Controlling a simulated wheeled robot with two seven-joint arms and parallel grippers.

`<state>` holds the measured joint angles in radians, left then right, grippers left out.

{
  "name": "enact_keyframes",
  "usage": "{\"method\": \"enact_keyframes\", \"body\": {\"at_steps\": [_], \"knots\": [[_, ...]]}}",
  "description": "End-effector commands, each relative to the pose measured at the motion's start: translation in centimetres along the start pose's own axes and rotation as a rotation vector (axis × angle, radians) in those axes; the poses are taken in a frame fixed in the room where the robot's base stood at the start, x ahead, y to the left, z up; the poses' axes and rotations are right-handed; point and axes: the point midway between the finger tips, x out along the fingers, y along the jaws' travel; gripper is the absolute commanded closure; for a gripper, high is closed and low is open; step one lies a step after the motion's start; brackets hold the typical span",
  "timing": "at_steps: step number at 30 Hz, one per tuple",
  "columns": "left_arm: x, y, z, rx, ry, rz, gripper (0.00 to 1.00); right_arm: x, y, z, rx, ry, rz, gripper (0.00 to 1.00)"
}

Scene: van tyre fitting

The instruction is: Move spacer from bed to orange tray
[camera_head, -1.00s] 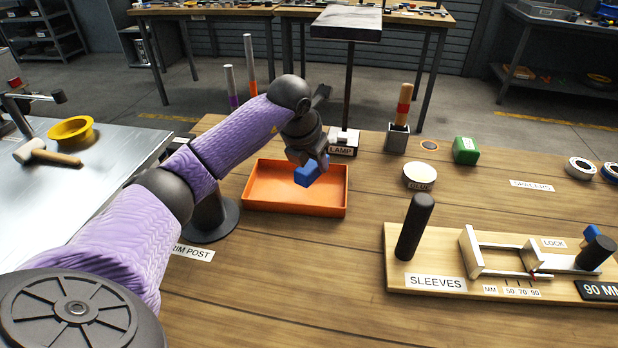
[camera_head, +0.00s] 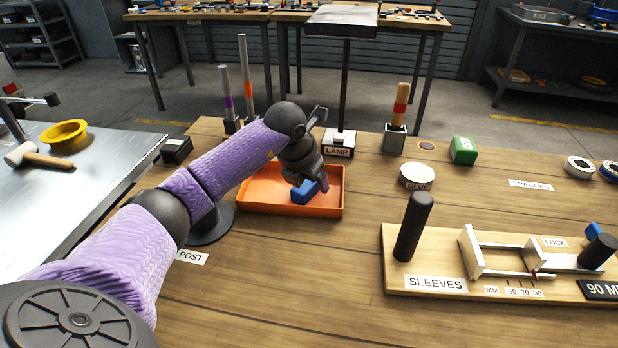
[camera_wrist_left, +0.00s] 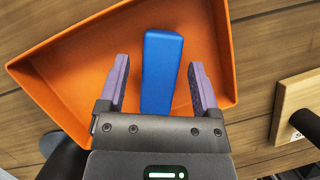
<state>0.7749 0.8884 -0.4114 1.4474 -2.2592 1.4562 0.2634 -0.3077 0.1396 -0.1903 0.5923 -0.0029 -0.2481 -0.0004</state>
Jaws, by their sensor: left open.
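The spacer is a blue block (camera_head: 303,193) in the orange tray (camera_head: 262,203). My left gripper (camera_head: 314,184) is over the tray, right at the block. In the left wrist view the gripper (camera_wrist_left: 158,72) is open, with one purple-lined finger on each side of the blue block (camera_wrist_left: 160,85) and a gap on both sides. The tray (camera_wrist_left: 75,75) floor lies around and beneath the block there. The gripper hides part of the block in the head view. My right gripper is not in view.
A wooden board (camera_head: 450,278) with a black post, a metal slide and a LOCK label stands at the right. A glue pot (camera_head: 417,176), the lamp base (camera_head: 338,143) and a green box (camera_head: 464,150) stand behind it. The middle front of the bench is clear.

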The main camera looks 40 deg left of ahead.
Motion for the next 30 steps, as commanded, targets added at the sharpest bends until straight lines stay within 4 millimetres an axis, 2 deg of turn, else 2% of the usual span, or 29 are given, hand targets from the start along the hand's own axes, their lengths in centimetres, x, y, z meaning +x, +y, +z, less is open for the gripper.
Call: {"method": "enact_keyframes", "body": {"at_steps": [2, 9, 12, 15, 19, 30], "knots": [[-0.7, 0.0, 0.2, 0.000, -0.002, 0.000, 0.18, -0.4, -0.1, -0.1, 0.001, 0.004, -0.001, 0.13], [-7.4, 0.1, 0.4, 0.002, -0.006, 0.002, 0.18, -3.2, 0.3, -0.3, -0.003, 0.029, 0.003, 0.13], [-9.9, 0.1, 0.3, 0.001, -0.005, 0.002, 0.18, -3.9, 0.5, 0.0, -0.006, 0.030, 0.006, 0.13], [-11.5, 0.0, 0.2, 0.001, -0.004, 0.000, 0.18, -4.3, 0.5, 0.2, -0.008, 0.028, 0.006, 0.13], [-12.3, 0.0, 0.1, 0.000, -0.001, 0.001, 0.18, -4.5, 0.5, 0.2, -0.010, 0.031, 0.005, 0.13], [-12.2, 0.0, 0.1, 0.000, 0.000, 0.000, 0.18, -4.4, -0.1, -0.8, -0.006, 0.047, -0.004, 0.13]]}}
